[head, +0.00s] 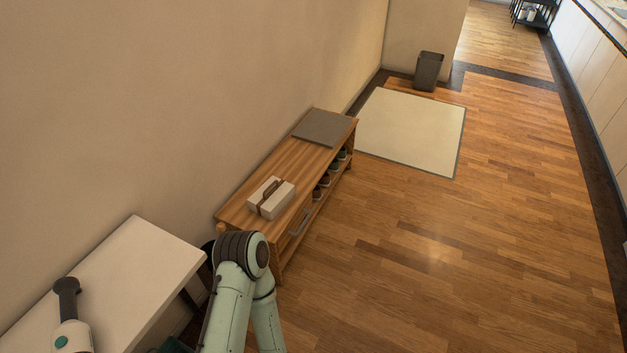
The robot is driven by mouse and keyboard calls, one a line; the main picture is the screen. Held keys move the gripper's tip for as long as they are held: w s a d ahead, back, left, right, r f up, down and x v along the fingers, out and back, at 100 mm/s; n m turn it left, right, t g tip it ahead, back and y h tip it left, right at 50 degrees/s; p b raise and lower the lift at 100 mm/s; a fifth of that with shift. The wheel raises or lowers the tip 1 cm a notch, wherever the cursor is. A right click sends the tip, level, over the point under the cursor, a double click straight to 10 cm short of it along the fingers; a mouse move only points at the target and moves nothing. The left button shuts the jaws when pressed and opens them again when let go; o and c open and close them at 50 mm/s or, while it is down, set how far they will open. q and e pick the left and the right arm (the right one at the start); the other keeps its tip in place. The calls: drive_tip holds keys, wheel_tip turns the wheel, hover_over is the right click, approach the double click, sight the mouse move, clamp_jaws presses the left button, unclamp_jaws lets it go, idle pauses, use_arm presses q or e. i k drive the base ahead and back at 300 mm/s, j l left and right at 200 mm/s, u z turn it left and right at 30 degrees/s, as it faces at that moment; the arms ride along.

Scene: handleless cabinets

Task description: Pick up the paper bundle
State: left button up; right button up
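The paper bundle (281,201) appears to be the white block with a brown band around it. It lies on top of a low wooden bench (290,160) against the left wall, near the bench's close end. One of my arms, pale green with a dark joint, rises from the bottom edge in front of the near end of the bench. No gripper fingers can be made out in the head view. Nothing is seen touching the bundle.
A white table (137,270) stands at the lower left. A flat grey panel (324,127) lies on the bench's far end, and small dark items sit on its lower shelf. A pale mat (412,130) and dark bin (428,71) are beyond. The wooden floor at right is clear.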

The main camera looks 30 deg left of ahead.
sight(276, 193)
drive_tip(key=i+l+u, duration=0.2)
drive_tip(key=i, duration=0.25)
drive_tip(key=i+u, duration=0.2)
drive_tip(key=i, duration=0.3)
drive_tip(key=i+l+u, duration=0.2)
drive_tip(key=i, duration=0.25)
drive_tip(key=i+u, duration=0.2)
drive_tip(key=u, duration=0.3)
drive_tip(key=i+l+u, duration=0.15)
drive_tip(key=u, duration=0.3)
drive_tip(key=i+l+u, duration=0.15)
drive_tip(key=u, duration=0.35)
drive_tip(key=i+l+u, duration=0.1)
drive_tip(key=l+u, duration=0.2)
drive_tip(key=u, duration=0.15)
drive_tip(key=l+u, duration=0.25)
drive_tip(key=u, duration=0.25)
drive_tip(key=i+l+u, duration=0.1)
drive_tip(key=l+u, duration=0.35)
drive_tip(key=j, duration=0.15)
